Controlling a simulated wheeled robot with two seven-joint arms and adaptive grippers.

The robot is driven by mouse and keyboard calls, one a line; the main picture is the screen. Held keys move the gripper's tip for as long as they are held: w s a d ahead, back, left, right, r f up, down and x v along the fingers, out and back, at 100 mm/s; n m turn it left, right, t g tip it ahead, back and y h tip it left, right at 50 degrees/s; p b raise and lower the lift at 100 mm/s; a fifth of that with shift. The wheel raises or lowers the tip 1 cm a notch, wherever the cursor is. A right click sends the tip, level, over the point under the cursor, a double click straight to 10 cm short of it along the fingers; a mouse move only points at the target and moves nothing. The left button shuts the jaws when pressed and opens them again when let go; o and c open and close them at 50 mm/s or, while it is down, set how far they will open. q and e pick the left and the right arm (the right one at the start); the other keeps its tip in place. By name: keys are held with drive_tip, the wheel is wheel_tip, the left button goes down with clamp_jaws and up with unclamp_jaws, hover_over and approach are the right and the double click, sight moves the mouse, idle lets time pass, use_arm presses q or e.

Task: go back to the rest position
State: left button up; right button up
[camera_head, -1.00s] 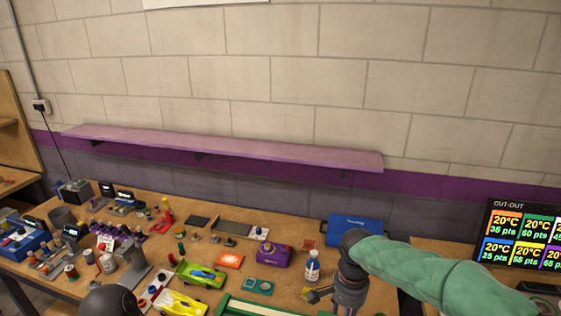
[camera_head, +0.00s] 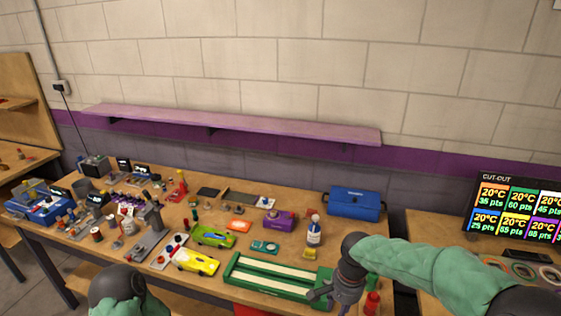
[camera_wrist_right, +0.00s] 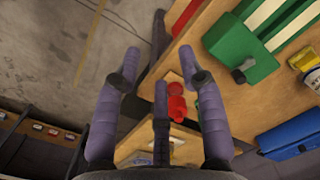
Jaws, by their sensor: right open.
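My right gripper (camera_head: 320,294) hangs over the front right part of the workbench, beside the right end of a green box with pale strips (camera_head: 270,278). In the right wrist view my gripper (camera_wrist_right: 160,60) has its fingers spread, with nothing held between them. A red object (camera_wrist_right: 176,103) shows beyond the fingers near the bench edge, and the green box also shows there (camera_wrist_right: 240,48). My left arm shows only as a dark joint and green sleeve at the bottom left of the head view; its gripper is out of frame.
The workbench holds a white bottle (camera_head: 314,232), a blue case (camera_head: 355,205), a purple box (camera_head: 279,221), a green car (camera_head: 213,237), a yellow car (camera_head: 196,262) and several small tools. A purple shelf (camera_head: 240,126) runs along the wall. A price board (camera_head: 515,215) stands right.

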drive_tip(key=s+a+f+n+y, duration=0.1)
drive_tip(key=s+a+f+n, duration=0.2)
drive_tip(key=f, duration=0.7)
drive_tip(key=s+a+f+n+y, duration=0.15)
drive_tip(key=s+f, duration=0.35)
drive_tip(key=f, duration=0.5)
drive_tip(key=s+a+f+n, duration=0.1)
drive_tip(key=s+f, duration=0.8)
drive_tip(key=s, duration=0.2)
drive_tip(key=shift+a+t+y, duration=0.2)
drive_tip(key=shift+t+y, duration=0.1)
drive_tip(key=shift+y, duration=0.05)
